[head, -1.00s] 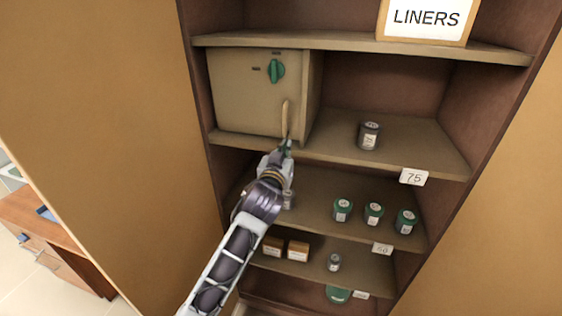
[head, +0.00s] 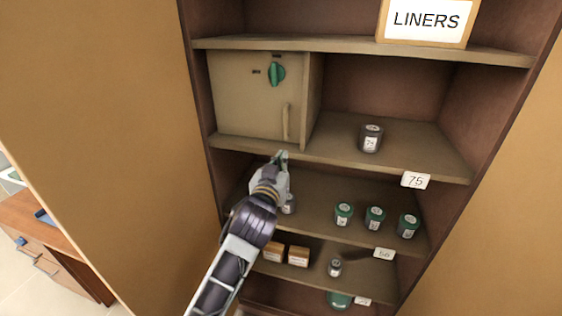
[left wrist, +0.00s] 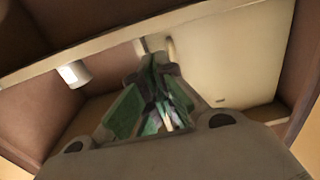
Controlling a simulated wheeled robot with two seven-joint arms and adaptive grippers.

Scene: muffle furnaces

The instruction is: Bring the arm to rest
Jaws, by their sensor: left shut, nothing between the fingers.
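My left gripper (head: 281,158) is shut and empty in front of the shelf edge, below the beige box door (head: 245,100). The door has a green knob (head: 276,74) and a vertical handle (head: 286,122), and it looks closed. The gripper is apart from the handle. In the left wrist view my left gripper's green-padded fingers (left wrist: 160,85) are together, with the pale door (left wrist: 225,65) behind them. My right gripper is not in view.
A grey jar (head: 371,139) stands on the shelf right of the box. Several green-lidded jars (head: 375,218) stand one shelf lower. Small brown boxes (head: 298,256) and a small jar (head: 335,265) are below. A LINERS sign (head: 426,20) stands on top.

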